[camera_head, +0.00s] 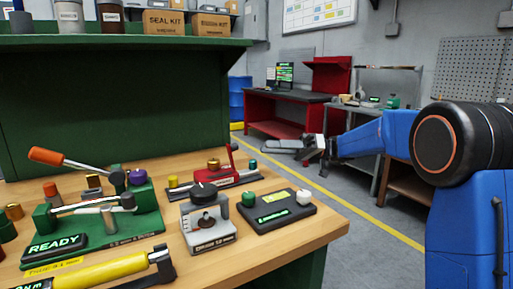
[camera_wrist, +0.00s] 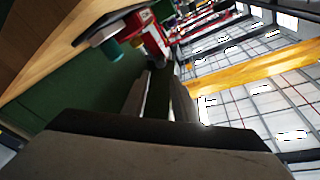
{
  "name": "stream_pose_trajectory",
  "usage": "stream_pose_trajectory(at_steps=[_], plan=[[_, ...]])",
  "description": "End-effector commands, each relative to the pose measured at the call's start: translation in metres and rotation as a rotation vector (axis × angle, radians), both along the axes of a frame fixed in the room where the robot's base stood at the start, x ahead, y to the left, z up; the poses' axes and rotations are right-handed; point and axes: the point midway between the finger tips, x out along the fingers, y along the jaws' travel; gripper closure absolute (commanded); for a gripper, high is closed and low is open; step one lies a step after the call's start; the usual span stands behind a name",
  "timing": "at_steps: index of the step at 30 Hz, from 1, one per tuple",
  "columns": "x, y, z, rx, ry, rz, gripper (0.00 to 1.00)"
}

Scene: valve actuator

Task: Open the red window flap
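A small red fixture (camera_head: 222,175) on a dark base sits toward the back right of the workbench, with a gold knob on top and a thin red upright piece (camera_head: 231,155) at its right. I cannot tell whether this piece is the window flap, or how far it is open. Red parts (camera_wrist: 150,35) also show at the top of the wrist view, tilted. My gripper (camera_head: 319,148) is in the air to the right of the bench, well apart from the fixture. In the wrist view its two dark fingers (camera_wrist: 160,100) are apart with nothing between them.
The wooden bench (camera_head: 318,223) also holds a green lever fixture (camera_head: 130,220), a grey gauge block (camera_head: 208,222) and a black box (camera_head: 277,212) with a white knob. A green shelf (camera_head: 120,41) overhangs its back. Open floor lies right of the bench.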

Motion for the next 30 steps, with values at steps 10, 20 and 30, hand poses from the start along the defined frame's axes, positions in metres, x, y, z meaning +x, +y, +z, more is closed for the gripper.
stream_pose_trajectory(at_steps=[10,20,30], plan=[[0.021,-0.056,-0.008,0.0,0.0,-0.001,0.74],[0.026,-0.071,-0.009,0.001,0.0,-0.001,0.74],[0.026,-0.071,-0.009,0.0,0.0,0.0,1.0]])
